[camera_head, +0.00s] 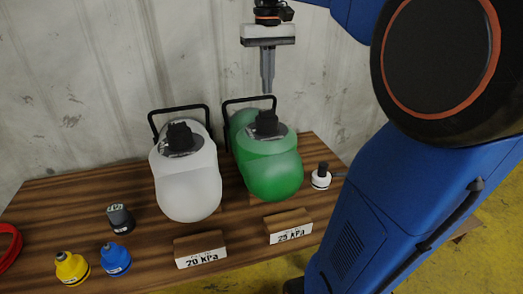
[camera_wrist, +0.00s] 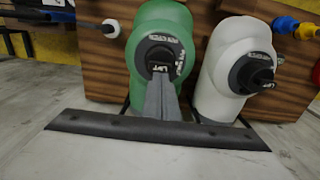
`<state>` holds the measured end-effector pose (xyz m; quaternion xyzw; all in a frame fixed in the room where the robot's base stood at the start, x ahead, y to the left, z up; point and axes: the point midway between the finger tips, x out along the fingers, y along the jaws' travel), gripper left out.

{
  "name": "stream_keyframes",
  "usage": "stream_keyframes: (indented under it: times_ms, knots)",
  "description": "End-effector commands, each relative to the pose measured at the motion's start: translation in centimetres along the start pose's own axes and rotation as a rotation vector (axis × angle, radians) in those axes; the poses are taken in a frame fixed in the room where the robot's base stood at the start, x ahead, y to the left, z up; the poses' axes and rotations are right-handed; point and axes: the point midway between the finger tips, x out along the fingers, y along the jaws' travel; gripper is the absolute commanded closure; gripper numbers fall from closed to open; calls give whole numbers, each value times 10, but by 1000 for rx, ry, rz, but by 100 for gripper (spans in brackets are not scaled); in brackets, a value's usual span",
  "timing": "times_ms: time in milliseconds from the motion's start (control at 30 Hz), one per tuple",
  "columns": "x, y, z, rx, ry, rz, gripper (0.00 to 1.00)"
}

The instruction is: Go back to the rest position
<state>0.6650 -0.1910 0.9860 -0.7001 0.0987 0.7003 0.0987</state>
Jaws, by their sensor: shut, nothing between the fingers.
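My gripper (camera_head: 268,86) is shut and empty. In the head view it points down in front of the pale wall, just above the green inflatable boat (camera_head: 270,172) and its black valve cap. In the wrist view my gripper (camera_wrist: 163,98) shows its closed fingers in front of the green boat (camera_wrist: 140,75). The fingertips overlap the black cap (camera_wrist: 160,57) in that view; I cannot tell whether they touch it, though the head view shows a gap above the cap.
A white boat (camera_head: 188,185) stands left of the green one on the wooden table (camera_head: 130,190). Labelled blocks read 20 kPa (camera_head: 201,250) and 25 kPa (camera_head: 289,227). Yellow (camera_head: 71,267), blue (camera_head: 115,258), black (camera_head: 120,218) and white (camera_head: 321,177) fittings stand around. A red ring (camera_head: 8,246) lies far left.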

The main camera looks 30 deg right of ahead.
Motion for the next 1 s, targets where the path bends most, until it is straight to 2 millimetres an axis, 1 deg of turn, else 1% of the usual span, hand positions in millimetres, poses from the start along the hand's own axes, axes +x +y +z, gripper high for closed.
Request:
stream_keyframes:
  times_ms: [333,467,567,667,867,1000]
  knots:
    - [0,0,0,0,0,0,100]
    - [6,-5,8,-10,14,0,100]
    - [18,-14,24,-33,44,0,100]
    - [37,-25,47,-64,87,-1,100]
    - [84,-45,95,-128,182,-9,100]
    - [120,-55,127,-172,247,-19,100]
